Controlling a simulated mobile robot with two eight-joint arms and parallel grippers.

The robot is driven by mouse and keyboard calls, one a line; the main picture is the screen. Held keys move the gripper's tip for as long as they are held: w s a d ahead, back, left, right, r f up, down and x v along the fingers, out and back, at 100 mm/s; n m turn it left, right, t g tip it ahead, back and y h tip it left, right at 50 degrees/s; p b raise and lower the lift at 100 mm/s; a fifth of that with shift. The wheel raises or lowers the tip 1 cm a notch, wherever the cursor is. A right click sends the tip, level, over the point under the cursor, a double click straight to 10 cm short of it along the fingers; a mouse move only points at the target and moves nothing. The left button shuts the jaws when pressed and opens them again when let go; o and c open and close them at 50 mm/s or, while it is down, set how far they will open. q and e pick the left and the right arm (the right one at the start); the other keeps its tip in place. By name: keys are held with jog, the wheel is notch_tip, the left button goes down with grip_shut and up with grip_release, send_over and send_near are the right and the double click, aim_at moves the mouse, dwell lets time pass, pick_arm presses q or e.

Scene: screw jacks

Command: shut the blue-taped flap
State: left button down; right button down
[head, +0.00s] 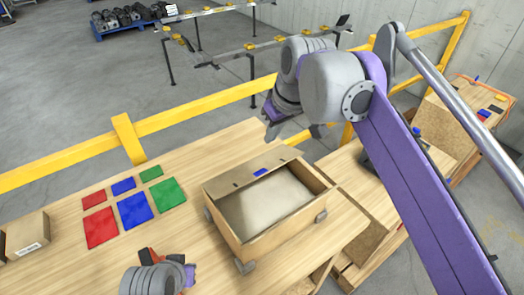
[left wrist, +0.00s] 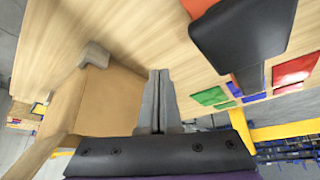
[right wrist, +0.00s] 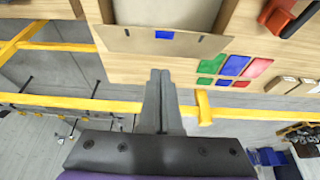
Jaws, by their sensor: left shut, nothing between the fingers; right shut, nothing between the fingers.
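A red-and-black object (head: 149,256) is beside my left gripper. Red, blue and green squares (head: 133,210) lie on the table left of the box. A cardboard carton (head: 28,235) is at the far left. A yellow rail (head: 200,107) runs behind the table.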

jog(key=w, duration=0.1)
send_over(261, 171)
jog(key=f, duration=0.9)
jog(key=shift+w+f, duration=0.1)
jog(key=shift+w, duration=0.1)
jog(key=shift+s+d+f+b, duration=0.15)
jog(key=shift+s+f, duration=0.1)
jog(key=shift+f, duration=0.3)
jog(key=shift+s+d+f+b, duration=0.15)
jog(key=shift+s+f, duration=0.1)
jog(key=shift+f, duration=0.3)
jog(key=shift+s+d+f, duration=0.1)
jog(key=shift+s+f, duration=0.2)
jog(key=shift+f, duration=0.2)
jog(key=shift+w+f, duration=0.1)
